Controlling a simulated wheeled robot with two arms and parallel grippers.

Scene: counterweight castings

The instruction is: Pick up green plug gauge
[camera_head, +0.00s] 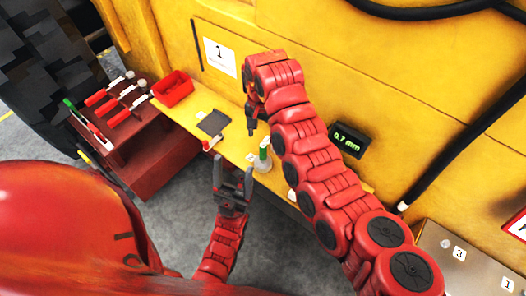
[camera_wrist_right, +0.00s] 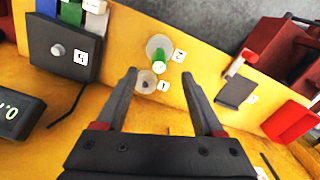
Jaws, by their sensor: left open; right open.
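The green plug gauge (camera_head: 264,150) stands on the yellow ledge in the head view, its base in a pale round holder. In the right wrist view the green gauge (camera_wrist_right: 159,60) shows from above at the holder, just beyond my fingertips. My right gripper (camera_head: 251,128) is open, to the left of and above the gauge in the head view. In its wrist view the right gripper (camera_wrist_right: 159,76) has its fingers apart with nothing held between them. My left gripper (camera_head: 233,170) is open and empty, with its fingers pointing up the picture, below and left of the gauge.
A second round holder (camera_wrist_right: 146,82) sits beside the gauge. A dark pad (camera_head: 214,123), a red bin (camera_head: 173,89) and a small red-and-white piece (camera_head: 212,145) are to the left. A gauge display (camera_head: 347,140) is on the right. Red-handled tools (camera_head: 103,97) lie farther left.

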